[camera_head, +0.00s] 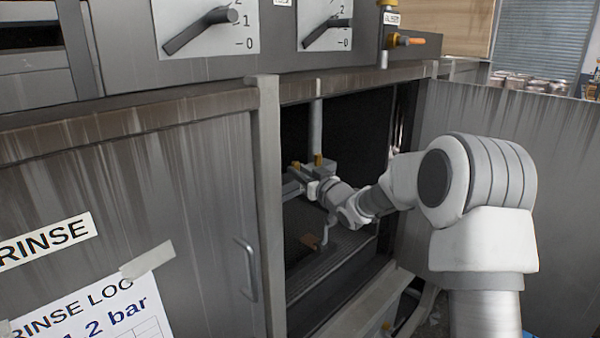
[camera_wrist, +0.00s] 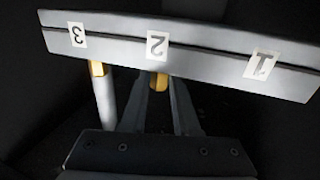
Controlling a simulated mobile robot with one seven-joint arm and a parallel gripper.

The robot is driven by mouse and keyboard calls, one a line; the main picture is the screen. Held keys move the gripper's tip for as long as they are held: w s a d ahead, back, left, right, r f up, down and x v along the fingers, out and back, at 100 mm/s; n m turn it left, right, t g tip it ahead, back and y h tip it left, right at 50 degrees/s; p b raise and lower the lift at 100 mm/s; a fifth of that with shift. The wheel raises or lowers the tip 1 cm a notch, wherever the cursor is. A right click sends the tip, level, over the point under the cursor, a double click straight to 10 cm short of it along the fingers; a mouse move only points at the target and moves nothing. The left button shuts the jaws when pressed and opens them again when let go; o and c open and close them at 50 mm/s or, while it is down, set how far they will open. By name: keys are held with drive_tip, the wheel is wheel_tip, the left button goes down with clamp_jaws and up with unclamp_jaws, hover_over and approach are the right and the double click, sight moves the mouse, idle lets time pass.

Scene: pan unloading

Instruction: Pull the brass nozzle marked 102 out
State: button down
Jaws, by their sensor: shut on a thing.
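In the wrist view a grey bar (camera_wrist: 200,48) crosses the top, with upside-down labels 3, 2 and 1. A brass nozzle (camera_wrist: 158,82) sticks out under label 2. My gripper (camera_wrist: 158,92) has a finger on each side of this nozzle and is shut on it. The nozzle still meets the bar. Another brass nozzle (camera_wrist: 97,69) is under label 3, above a pale tube. No nozzle shows under label 1. No 102 marking is readable. In the head view my gripper (camera_head: 315,181) is inside the dark cabinet, where small brass pieces (camera_head: 318,160) show beside it.
The cabinet opening is framed by a left post (camera_head: 268,190) and an open door (camera_head: 500,140) at right. A vertical pipe (camera_head: 316,125) hangs above the gripper. A grated floor (camera_head: 335,262) lies below, with a small brownish piece (camera_head: 312,241) above it.

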drive_tip(key=shift+r+p, duration=0.3)
drive_tip(key=shift+r, duration=0.4)
drive_tip(key=shift+r+p, duration=1.05)
drive_tip(key=shift+r, duration=0.85)
drive_tip(key=shift+f, duration=0.15)
